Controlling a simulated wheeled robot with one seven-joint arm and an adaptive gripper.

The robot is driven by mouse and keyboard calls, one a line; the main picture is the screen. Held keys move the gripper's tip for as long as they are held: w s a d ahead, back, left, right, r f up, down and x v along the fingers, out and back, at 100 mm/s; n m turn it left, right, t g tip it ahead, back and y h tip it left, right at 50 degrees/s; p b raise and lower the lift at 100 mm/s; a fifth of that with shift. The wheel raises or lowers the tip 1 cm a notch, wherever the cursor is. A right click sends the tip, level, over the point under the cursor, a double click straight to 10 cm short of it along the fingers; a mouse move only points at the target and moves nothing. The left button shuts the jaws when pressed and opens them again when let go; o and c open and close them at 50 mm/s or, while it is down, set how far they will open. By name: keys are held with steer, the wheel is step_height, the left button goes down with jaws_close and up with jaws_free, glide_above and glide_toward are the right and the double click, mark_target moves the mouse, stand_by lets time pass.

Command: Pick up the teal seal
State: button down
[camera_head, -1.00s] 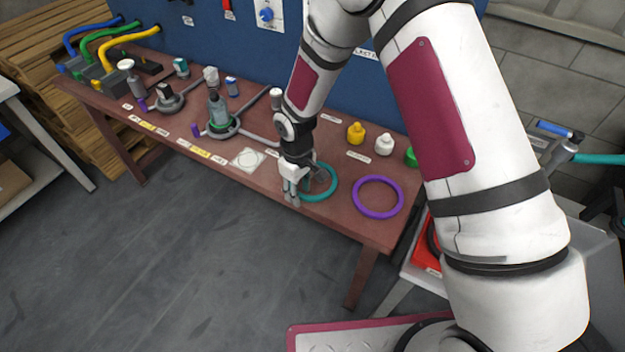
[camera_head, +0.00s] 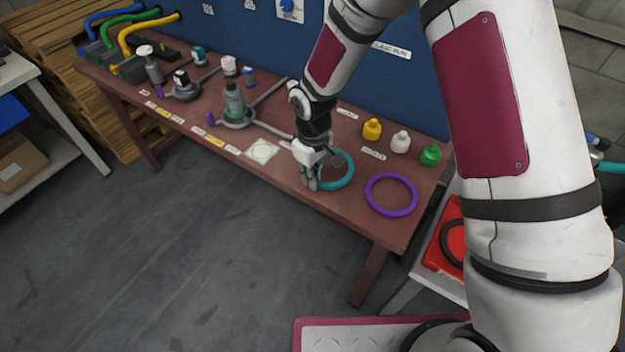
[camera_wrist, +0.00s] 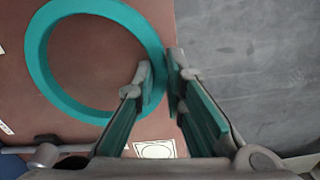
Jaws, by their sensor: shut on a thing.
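The teal seal (camera_head: 351,172) is a flat ring near the front edge of the brown workbench (camera_head: 350,222). My gripper (camera_head: 311,184) is at its left front side in the head view. In the wrist view, the fingers of my gripper (camera_wrist: 161,68) are closed on the right side of the teal seal (camera_wrist: 38,62), one inside the ring and one outside. The seal looks at or just above the bench top; the gap under it cannot be judged.
A purple ring (camera_head: 391,211) lies to the right. Yellow (camera_head: 372,130), white (camera_head: 400,142) and green (camera_head: 430,155) bottles stand behind it. A grey fixture with a bottle (camera_head: 235,100) stands left. A blue panel (camera_head: 265,40) rises behind the bench. Floor in front is clear.

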steer(key=s+d, duration=0.3)
steer(key=s, duration=0.4)
steer(key=s+d+r, duration=0.1)
steer(key=s+d, duration=0.2)
steer(key=s, duration=0.4)
steer(key=shift+s+d, duration=0.15)
steer(key=shift+s, duration=0.05)
steer(key=shift+r, duration=0.1)
